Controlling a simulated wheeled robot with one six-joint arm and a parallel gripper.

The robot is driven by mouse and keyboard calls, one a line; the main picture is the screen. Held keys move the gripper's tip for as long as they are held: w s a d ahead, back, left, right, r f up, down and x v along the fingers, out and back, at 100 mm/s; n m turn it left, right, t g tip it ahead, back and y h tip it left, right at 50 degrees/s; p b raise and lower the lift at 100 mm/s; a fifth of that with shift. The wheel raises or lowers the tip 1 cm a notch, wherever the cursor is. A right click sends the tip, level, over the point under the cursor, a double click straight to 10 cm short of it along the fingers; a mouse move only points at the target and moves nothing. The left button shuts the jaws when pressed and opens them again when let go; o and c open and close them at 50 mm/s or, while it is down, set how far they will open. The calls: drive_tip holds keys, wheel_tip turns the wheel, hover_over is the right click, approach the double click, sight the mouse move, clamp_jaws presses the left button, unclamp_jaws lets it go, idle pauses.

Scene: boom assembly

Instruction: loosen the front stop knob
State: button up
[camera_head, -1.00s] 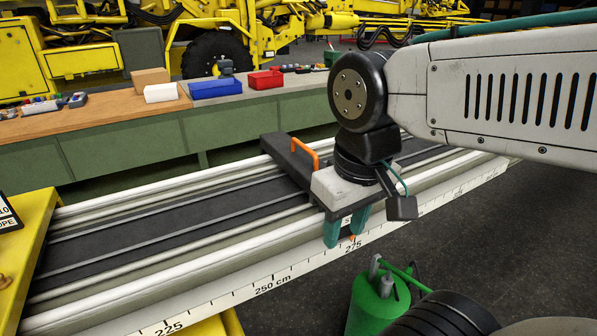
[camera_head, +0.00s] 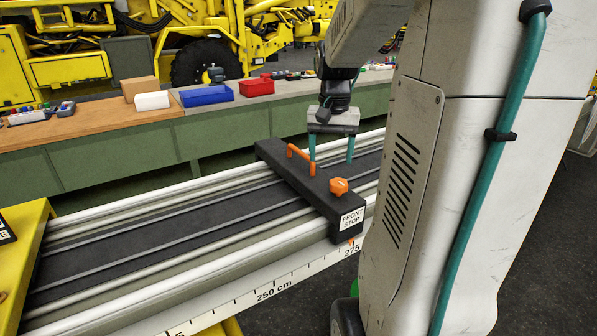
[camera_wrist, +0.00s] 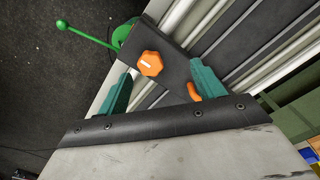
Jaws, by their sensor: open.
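The front stop (camera_head: 285,178) is a black block lying across the rail, with a "FRONT STOP" label on its near end. The orange front stop knob (camera_head: 339,186) sits on top near that end. An orange handle (camera_head: 301,157) stands farther back on the block. My gripper (camera_head: 331,157) is open and empty, its teal fingers pointing down, beyond the knob in the head view. In the wrist view, the knob (camera_wrist: 151,64) with its white mark appears between and just beyond the fingertips (camera_wrist: 161,72). The handle (camera_wrist: 193,92) is partly hidden behind the right finger.
The rail (camera_head: 150,235) carries a centimetre scale (camera_head: 275,292) along its near side. A bench (camera_head: 120,140) behind holds blue (camera_head: 206,95) and red (camera_head: 256,87) bins. A green object with a rod (camera_wrist: 122,35) stands beside the rail. My arm covers the right side.

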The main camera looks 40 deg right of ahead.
sight(339, 182)
drive_tip(key=d, duration=0.1)
drive_tip(key=d+f+m, duration=0.1)
drive_tip(key=d, duration=0.1)
drive_tip(key=shift+s+d+f, duration=0.1)
drive_tip(key=shift+s+d, duration=0.1)
drive_tip(key=shift+d, duration=0.1)
wheel_tip(339, 182, down, 8)
drive_tip(key=shift+r, duration=0.2)
drive_tip(key=c, duration=1)
